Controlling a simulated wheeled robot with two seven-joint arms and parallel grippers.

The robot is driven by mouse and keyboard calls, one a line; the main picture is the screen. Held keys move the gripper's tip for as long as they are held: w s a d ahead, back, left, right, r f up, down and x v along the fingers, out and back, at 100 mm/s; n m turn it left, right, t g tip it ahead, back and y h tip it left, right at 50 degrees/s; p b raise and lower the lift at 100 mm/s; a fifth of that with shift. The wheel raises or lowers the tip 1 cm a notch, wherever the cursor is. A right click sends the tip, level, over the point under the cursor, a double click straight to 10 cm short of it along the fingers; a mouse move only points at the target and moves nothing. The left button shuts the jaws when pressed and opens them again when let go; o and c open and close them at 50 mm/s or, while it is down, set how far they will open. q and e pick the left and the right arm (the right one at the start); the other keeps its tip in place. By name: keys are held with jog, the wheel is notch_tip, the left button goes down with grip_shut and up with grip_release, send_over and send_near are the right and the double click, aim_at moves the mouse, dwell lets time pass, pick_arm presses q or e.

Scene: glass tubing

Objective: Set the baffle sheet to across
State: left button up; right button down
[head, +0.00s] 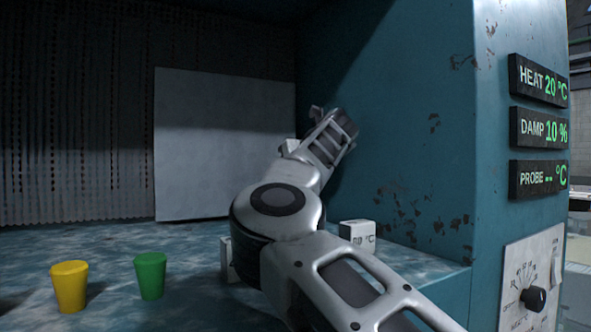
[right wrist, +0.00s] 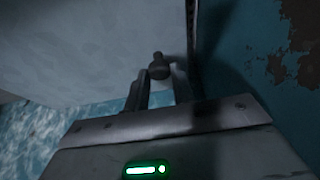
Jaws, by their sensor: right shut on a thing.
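The baffle sheet (head: 222,150) is a flat pale grey panel standing upright toward the back of the chamber in the head view. It fills the upper left of the right wrist view (right wrist: 80,45). My right gripper (right wrist: 160,82) is shut on a small dark knob (right wrist: 158,66) in front of the sheet, near its edge. In the head view my right arm reaches in from the lower right, and its hand is by the right wall; the knob cannot be made out there. My left gripper is not in view.
A yellow cup (head: 70,287) and a green cup (head: 150,276) stand at the front left of the mottled blue floor (head: 205,290). A small white block (head: 357,234) sits by the rusty right wall (head: 415,120). A dark strip curtain (head: 75,130) hangs at the back left. Readouts (head: 538,130) and a dial (head: 535,298) are outside right.

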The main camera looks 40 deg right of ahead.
jog(key=shift+a, duration=0.25)
jog(key=c, duration=1.2)
grip_release()
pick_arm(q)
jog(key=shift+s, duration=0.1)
pick_arm(e)
jog(key=shift+s, duration=0.1)
pick_arm(q)
jog(key=b, duration=0.2)
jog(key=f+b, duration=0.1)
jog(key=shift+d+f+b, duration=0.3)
jog(key=shift+b, duration=0.1)
pick_arm(e)
jog(key=v, duration=1.5)
jog(key=shift+s+r, duration=0.2)
jog(key=shift+s, duration=0.1)
jog(key=shift+w, duration=0.1)
